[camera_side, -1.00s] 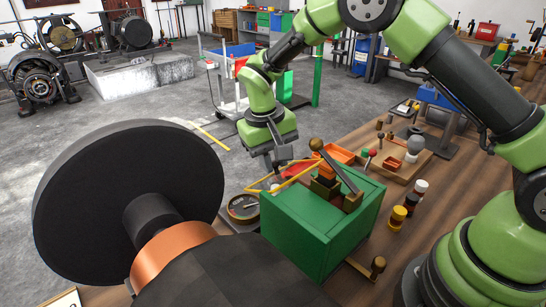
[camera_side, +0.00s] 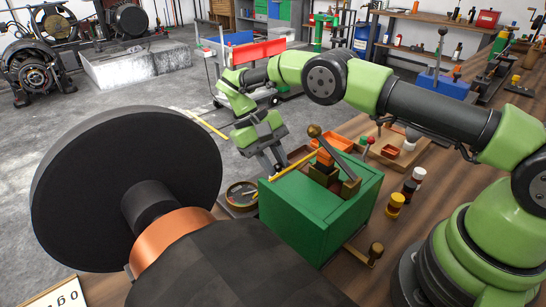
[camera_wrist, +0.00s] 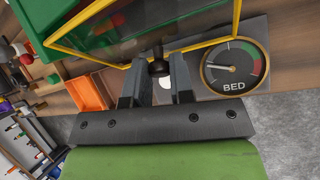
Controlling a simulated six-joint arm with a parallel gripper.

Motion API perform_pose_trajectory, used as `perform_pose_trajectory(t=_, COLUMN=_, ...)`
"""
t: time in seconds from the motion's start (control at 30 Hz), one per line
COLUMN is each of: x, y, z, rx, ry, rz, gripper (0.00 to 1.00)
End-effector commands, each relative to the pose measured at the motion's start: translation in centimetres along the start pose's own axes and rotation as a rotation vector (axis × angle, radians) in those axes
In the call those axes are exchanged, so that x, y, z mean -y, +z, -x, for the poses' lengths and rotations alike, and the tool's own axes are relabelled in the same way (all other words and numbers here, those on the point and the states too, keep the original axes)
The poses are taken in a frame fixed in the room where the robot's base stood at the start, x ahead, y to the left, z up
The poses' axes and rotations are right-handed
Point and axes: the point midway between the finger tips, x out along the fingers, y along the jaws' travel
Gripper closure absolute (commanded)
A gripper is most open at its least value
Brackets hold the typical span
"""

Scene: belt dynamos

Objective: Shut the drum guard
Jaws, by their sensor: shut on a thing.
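The drum guard is a yellow-edged frame (camera_side: 291,166) at the far left edge of the green box (camera_side: 318,218). In the side view it shows nearly edge-on as one slanted yellow bar. In the wrist view its yellow edges (camera_wrist: 238,18) spread wide above the fingers. My gripper (camera_side: 274,174) is tilted at the guard's outer end. In the wrist view my gripper (camera_wrist: 158,66) is shut on a small black knob (camera_wrist: 158,67) at the guard's edge. The contact behind the fingers is partly hidden.
A round BED gauge (camera_wrist: 234,67) lies close beside my fingers. Orange trays (camera_side: 333,138) and small bottles (camera_side: 396,205) stand behind and right of the box. A large black disc (camera_side: 90,190) with a copper band fills the left foreground.

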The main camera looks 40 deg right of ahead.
Motion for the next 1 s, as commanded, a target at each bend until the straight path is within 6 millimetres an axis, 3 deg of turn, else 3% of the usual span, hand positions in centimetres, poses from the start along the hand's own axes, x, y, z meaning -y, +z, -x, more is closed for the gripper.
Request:
perform_pose_trajectory(t=0.67, x=0.14, y=-0.03, z=-0.33, rx=0.035, ry=0.01, rz=0.009, gripper=1.0)
perform_pose_trajectory(t=0.7, x=0.14, y=-0.04, z=-0.33, rx=0.035, ry=0.01, rz=0.009, gripper=0.71)
perform_pose_trajectory(t=0.8, x=0.12, y=-0.03, z=-0.33, rx=0.035, ry=0.01, rz=0.008, gripper=0.52)
perform_pose_trajectory(t=1.0, x=0.09, y=-0.02, z=-0.31, rx=0.036, ry=0.01, rz=0.007, gripper=0.52)
